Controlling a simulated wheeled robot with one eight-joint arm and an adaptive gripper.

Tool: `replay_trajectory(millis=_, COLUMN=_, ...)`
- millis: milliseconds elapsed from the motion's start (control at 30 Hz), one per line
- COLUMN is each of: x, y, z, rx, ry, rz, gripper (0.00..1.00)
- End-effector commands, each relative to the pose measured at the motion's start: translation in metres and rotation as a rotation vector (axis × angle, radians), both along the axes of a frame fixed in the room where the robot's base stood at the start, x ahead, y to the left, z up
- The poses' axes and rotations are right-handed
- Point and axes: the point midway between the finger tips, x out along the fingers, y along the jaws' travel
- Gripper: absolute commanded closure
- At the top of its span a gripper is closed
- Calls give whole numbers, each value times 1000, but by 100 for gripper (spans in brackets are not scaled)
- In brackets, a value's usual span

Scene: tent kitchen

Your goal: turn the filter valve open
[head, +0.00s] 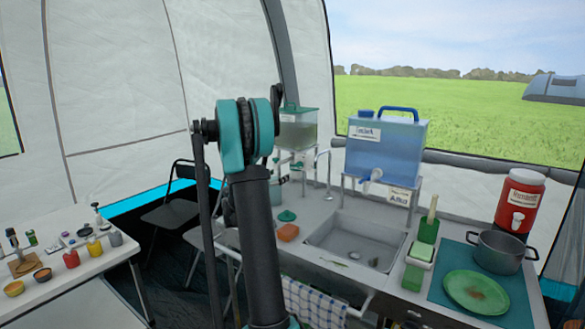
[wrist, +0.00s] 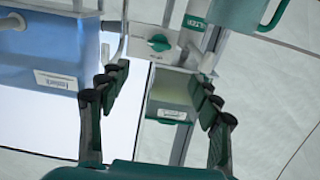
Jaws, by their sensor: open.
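A green valve knob (wrist: 160,42) sits on a white plate in the wrist view, near the top middle. A translucent tank with greenish contents (wrist: 172,92) and a white label shows just below it in that view. In the head view this tank (head: 298,130) has a green lid and stands on a rack behind my arm; I cannot make out the knob clearly there. My gripper (wrist: 158,75) is open and empty, its fingers spread either side of the greenish tank in the picture. The knob appears beyond the fingertips, with no visible contact. My arm hides the gripper in the head view.
A blue water tank (head: 385,148) stands on a rack behind the sink (head: 318,240); a tap (head: 328,172) rises nearby. A teal jug (wrist: 245,12) is at the wrist view's top right. A red drink cooler (head: 520,203) and a pot (head: 500,250) stand to the right.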

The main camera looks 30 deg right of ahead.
Motion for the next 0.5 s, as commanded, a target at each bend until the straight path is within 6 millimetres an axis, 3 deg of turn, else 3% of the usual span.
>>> replay_trajectory(millis=500, x=38, y=-95, z=0, rx=1, ry=1, rz=-2, gripper=36)
